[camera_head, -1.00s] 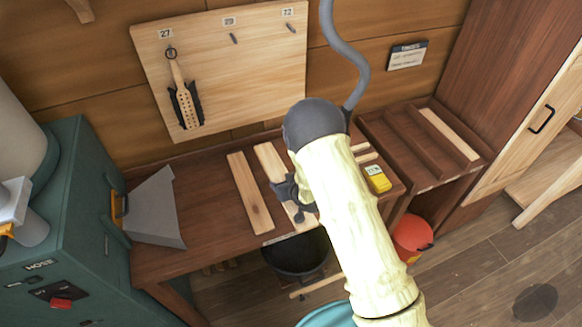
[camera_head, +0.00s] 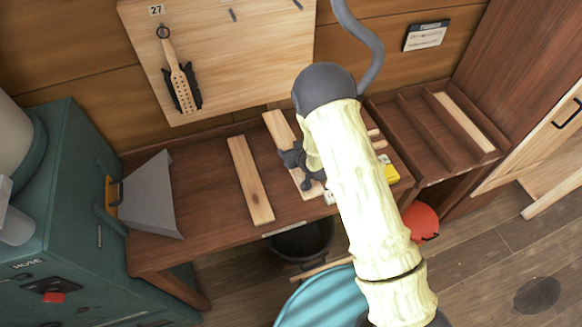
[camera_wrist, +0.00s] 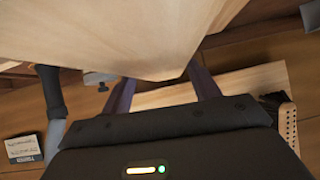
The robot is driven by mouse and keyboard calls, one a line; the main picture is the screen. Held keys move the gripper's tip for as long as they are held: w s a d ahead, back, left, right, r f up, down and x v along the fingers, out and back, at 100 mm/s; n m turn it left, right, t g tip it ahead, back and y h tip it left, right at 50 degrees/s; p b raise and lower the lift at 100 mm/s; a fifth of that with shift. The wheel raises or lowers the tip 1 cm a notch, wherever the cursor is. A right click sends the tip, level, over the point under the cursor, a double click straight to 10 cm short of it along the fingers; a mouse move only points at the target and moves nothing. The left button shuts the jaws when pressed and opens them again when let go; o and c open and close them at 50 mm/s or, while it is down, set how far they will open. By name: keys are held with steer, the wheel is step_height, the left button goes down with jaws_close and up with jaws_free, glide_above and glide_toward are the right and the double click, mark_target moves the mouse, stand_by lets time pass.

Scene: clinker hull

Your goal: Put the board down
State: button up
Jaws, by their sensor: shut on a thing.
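A pale wooden board (camera_head: 277,125) is in my gripper (camera_head: 306,176), over the right part of the brown bench (camera_head: 200,190). My gripper is shut on it, and my arm hides part of it. I cannot tell whether the board touches the bench. In the wrist view the held board (camera_wrist: 110,35) fills the top, with the fingers (camera_wrist: 163,90) reaching to it. A second pale board (camera_head: 250,180) lies on the bench to the left, apart from the held one.
A metal hood (camera_head: 153,200) and a teal machine (camera_head: 55,205) stand left. A wall panel (camera_head: 225,60) holds a perforated tool (camera_head: 180,80). A yellow item (camera_head: 391,174) lies right of my arm. A slotted rack (camera_head: 425,135) stands further right, above a red bucket (camera_head: 421,221).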

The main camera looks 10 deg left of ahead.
steer(key=shift+f+p, duration=0.9)
steer(key=shift+f, duration=1.85)
steer(key=shift+f, duration=0.15)
steer(key=shift+f+p, duration=0.8)
steer(key=shift+f, duration=1.15)
steer(key=shift+f, duration=0.15)
steer(key=o, duration=1.7)
steer(key=shift+r, duration=0.2)
